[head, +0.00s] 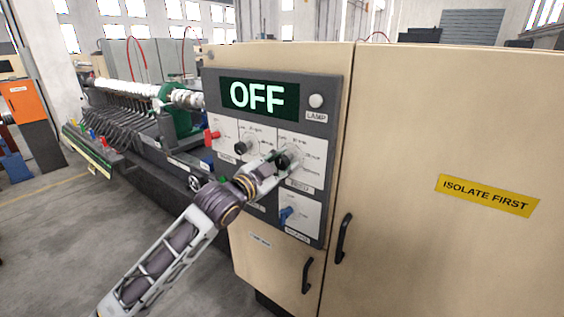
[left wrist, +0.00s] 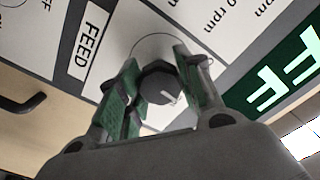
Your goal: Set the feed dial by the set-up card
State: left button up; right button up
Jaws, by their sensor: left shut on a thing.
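The feed dial (left wrist: 157,84) is a dark round knob with a pale pointer mark, next to the FEED label (left wrist: 92,38) in the left wrist view. My left gripper (head: 281,161) is shut on the dial, with a green-padded finger (left wrist: 121,97) on one side and the other finger (left wrist: 195,78) opposite. I cannot make out a set-up card. My right gripper is out of view.
The panel display (head: 260,96) reads OFF, beside a pale lamp (head: 316,101). Another dark knob (head: 241,148) is left of the feed dial. Black door handles (head: 343,238) stick out below.

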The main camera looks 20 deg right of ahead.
pick_arm(q)
jog(key=shift+f+m+p, duration=0.1)
jog(key=shift+m+p, duration=0.3)
jog(key=shift+m, duration=0.9)
jog(key=o, duration=1)
jog(key=shift+o, duration=0.2)
jog(key=shift+s+a, duration=0.1)
jog(key=shift+a, duration=0.05)
jog(key=v, duration=1.1)
jog(key=shift+s+a, duration=0.2)
jog(key=shift+a, duration=0.05)
